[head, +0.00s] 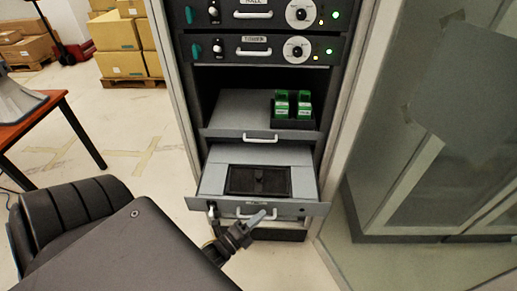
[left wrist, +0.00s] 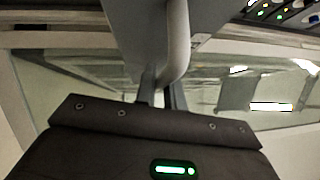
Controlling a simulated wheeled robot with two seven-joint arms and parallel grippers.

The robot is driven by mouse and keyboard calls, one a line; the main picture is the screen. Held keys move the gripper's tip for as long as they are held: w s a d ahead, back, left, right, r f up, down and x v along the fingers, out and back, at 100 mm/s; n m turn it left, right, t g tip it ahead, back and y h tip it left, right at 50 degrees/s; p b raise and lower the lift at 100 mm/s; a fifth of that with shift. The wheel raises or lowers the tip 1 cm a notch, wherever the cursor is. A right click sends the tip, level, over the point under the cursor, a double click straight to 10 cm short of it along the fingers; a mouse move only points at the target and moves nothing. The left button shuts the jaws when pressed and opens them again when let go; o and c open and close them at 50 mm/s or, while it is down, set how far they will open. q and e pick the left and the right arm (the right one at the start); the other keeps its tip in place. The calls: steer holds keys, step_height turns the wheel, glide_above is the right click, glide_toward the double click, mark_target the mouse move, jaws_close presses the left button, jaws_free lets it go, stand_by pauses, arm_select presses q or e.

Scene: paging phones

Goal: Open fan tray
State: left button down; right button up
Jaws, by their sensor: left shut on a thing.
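The fan tray (head: 213,182) is the low grey drawer of the rack. It stands out from the rack front, with a black square fan unit (head: 258,181) showing in its top. Its front has a pale bar handle (head: 250,213). My left gripper (head: 254,219) is at this handle, in front of the tray, and is shut on it. In the left wrist view the handle (left wrist: 179,45) runs down between the fingers of the gripper (left wrist: 161,92). The gripper partly hides the handle in the head view. My right gripper is not in view.
Above the tray is a grey shelf (head: 235,108) with green modules (head: 292,104) in a black holder. Two black units (head: 258,48) with knobs and lit lamps are higher up. A glass cabinet (head: 432,130) stands right.

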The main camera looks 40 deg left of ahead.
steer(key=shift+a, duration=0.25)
arm_select(q)
steer(key=c, duration=1.5)
jaws_free()
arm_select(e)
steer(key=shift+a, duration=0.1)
